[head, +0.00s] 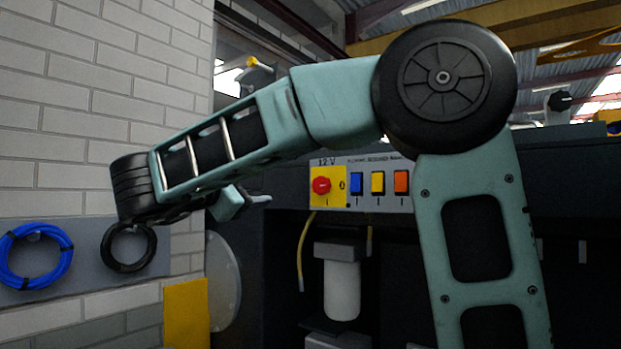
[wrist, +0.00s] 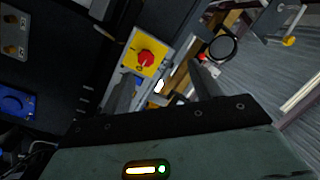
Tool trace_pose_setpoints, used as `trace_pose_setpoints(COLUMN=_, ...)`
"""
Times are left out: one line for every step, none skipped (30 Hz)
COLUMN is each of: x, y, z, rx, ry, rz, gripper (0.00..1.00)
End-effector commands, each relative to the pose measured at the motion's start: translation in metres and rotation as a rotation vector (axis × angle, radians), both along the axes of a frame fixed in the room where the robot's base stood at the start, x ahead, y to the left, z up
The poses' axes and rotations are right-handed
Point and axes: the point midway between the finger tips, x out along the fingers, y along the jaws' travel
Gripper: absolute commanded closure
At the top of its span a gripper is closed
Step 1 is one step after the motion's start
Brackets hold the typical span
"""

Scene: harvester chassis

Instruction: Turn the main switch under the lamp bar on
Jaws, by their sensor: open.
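The main switch (head: 321,185) is a round red knob on a yellow plate, at the left end of a grey panel marked 12 V. In the wrist view the red knob (wrist: 146,59) shows ahead of the fingers, nearer the left one. Which way the knob points is too small to tell. My gripper (head: 262,199) is to the left of the switch in the head view, partly hidden by my arm. In the wrist view its two fingers (wrist: 163,80) are apart, with nothing held between them. I cannot make out a lamp bar with certainty.
Blue (head: 356,183), yellow (head: 377,183) and orange (head: 401,183) rocker switches sit right of the knob. A white canister (head: 341,290) and a yellow hose (head: 302,255) are below. A brick wall (head: 100,90) with a blue cable coil (head: 36,256) is at left.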

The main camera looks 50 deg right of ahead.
Motion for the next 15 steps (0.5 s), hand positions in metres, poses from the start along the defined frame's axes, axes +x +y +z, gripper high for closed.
trace_pose_setpoints(x=-0.010, y=-0.007, z=0.005, rx=0.017, ry=0.001, rz=-0.068, gripper=0.38)
trace_pose_setpoints(x=-0.015, y=-0.009, z=0.006, rx=0.025, ry=0.005, rz=-0.102, gripper=0.38)
trace_pose_setpoints(x=-0.021, y=-0.012, z=0.007, rx=0.032, ry=0.009, rz=-0.137, gripper=0.38)
trace_pose_setpoints(x=-0.024, y=-0.014, z=0.007, rx=0.037, ry=0.011, rz=-0.158, gripper=0.38)
trace_pose_setpoints(x=-0.026, y=-0.015, z=0.008, rx=0.041, ry=0.012, rz=-0.172, gripper=0.38)
trace_pose_setpoints(x=-0.028, y=-0.018, z=0.008, rx=0.043, ry=0.015, rz=-0.185, gripper=0.38)
trace_pose_setpoints(x=-0.029, y=-0.020, z=0.008, rx=0.044, ry=0.015, rz=-0.190, gripper=0.38)
trace_pose_setpoints(x=-0.029, y=-0.022, z=0.009, rx=0.044, ry=0.015, rz=-0.192, gripper=0.38)
trace_pose_setpoints(x=-0.029, y=-0.026, z=0.009, rx=0.045, ry=0.016, rz=-0.193, gripper=0.38)
trace_pose_setpoints(x=-0.029, y=-0.030, z=0.009, rx=0.044, ry=0.015, rz=-0.194, gripper=0.38)
trace_pose_setpoints(x=-0.029, y=-0.035, z=0.009, rx=0.043, ry=0.015, rz=-0.195, gripper=0.38)
trace_pose_setpoints(x=-0.029, y=-0.042, z=0.010, rx=0.043, ry=0.015, rz=-0.195, gripper=0.38)
trace_pose_setpoints(x=-0.028, y=-0.048, z=0.010, rx=0.045, ry=0.015, rz=-0.195, gripper=0.38)
trace_pose_setpoints(x=-0.028, y=-0.054, z=0.010, rx=0.044, ry=0.016, rz=-0.195, gripper=0.38)
trace_pose_setpoints(x=-0.027, y=-0.062, z=0.011, rx=0.043, ry=0.016, rz=-0.193, gripper=0.38)
